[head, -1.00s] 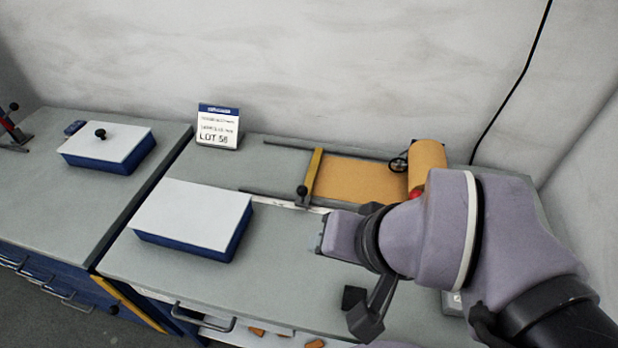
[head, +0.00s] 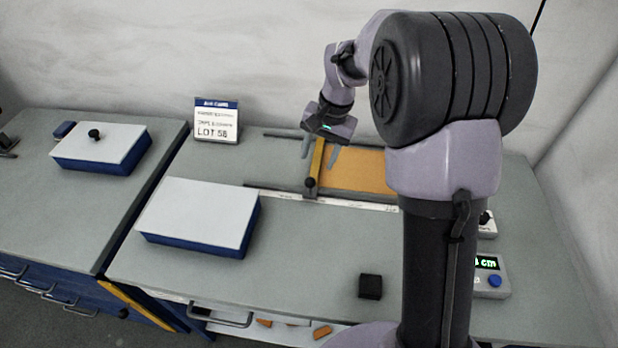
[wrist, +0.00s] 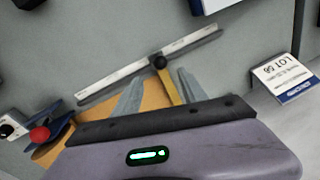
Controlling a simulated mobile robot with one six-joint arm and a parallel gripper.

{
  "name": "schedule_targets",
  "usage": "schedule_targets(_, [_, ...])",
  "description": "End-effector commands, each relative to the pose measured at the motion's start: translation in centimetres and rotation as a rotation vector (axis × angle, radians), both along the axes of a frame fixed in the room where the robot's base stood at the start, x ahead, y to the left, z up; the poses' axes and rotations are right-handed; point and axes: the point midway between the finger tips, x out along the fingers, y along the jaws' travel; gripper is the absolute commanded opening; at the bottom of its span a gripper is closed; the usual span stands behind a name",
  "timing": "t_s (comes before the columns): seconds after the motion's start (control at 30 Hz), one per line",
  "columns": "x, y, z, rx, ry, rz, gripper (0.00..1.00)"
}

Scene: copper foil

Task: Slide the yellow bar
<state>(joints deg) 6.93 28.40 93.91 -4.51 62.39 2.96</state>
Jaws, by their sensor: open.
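The yellow bar (head: 317,160) stands across two dark rails on the bench, with a black knob (head: 310,183) at its near end. Orange-brown copper foil (head: 355,168) lies flat to its right. My gripper (head: 320,152) is above the bar, its fingers open and pointing down, one on either side of the bar. In the wrist view the bar (wrist: 169,88) shows between the two grey fingers, with its knob beyond. I cannot tell whether the fingers touch it.
A white-topped blue box (head: 198,212) sits left of the rails. A LOT 58 sign (head: 217,121) stands behind. A black block (head: 370,286) and a display unit (head: 489,275) are at the front right. A ruler strip (wrist: 130,78) runs along the near rail.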

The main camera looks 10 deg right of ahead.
Motion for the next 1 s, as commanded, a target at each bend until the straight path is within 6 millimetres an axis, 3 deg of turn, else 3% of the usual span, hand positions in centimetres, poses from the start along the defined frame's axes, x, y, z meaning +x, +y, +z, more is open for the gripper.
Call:
schedule_targets(0.03, [0.0, 0.3, -2.1, 0.000, 0.004, 0.002, 0.50])
schedule_targets(0.1, [0.3, 0.6, -4.1, 0.000, 0.004, 0.001, 0.50])
schedule_targets(0.3, [0.8, 1.3, -8.3, 0.000, 0.001, 0.000, 0.50])
schedule_targets(0.43, [1.0, 1.6, -9.4, 0.000, 0.000, 0.000, 0.50])
schedule_targets(0.7, [1.0, 1.6, -9.5, 0.000, 0.000, 0.000, 0.50])
schedule_targets(0.73, [1.0, 1.6, -9.5, 0.000, 0.000, 0.000, 0.48])
schedule_targets(0.9, [1.0, 1.6, -9.5, 0.000, 0.000, 0.000, 0.14])
schedule_targets(1.0, [1.0, 1.6, -9.5, 0.000, 0.000, 0.000, 0.00])
